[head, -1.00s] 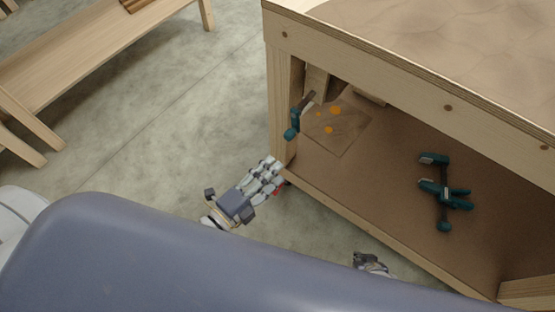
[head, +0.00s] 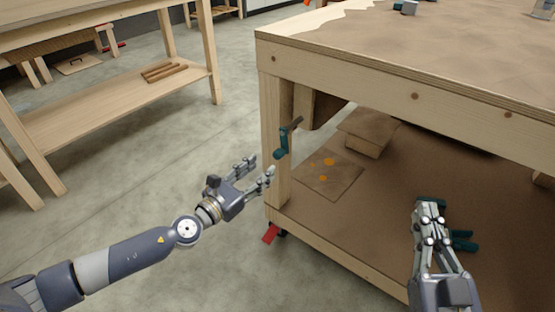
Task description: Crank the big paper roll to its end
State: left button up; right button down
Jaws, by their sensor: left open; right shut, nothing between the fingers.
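A crank with a teal grip (head: 281,144) and a short dark arm sits by the near corner leg of the wooden workbench (head: 345,67). My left gripper (head: 262,168) is open and empty, just left of and slightly below the crank grip, with its fingers pointing toward the leg. No contact with the crank shows. My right gripper (head: 430,208) is shut and empty in front of the lower shelf at the right. The big paper roll cannot be made out clearly; the leg and bench top hide the area behind the crank.
A teal clamp (head: 464,242) lies on the lower shelf, partly hidden by my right gripper. A board with orange spots (head: 335,180) and a wooden block (head: 366,132) lie on that shelf. A red caster part (head: 271,233) shows below the leg. Another wooden bench (head: 120,95) stands left; floor between is clear.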

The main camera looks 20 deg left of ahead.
aim_at(275, 157)
pick_arm(q)
jog(key=x, duration=0.8)
jog(key=shift+w+d, duration=0.1)
jog(key=shift+w, duration=0.05)
grip_shut()
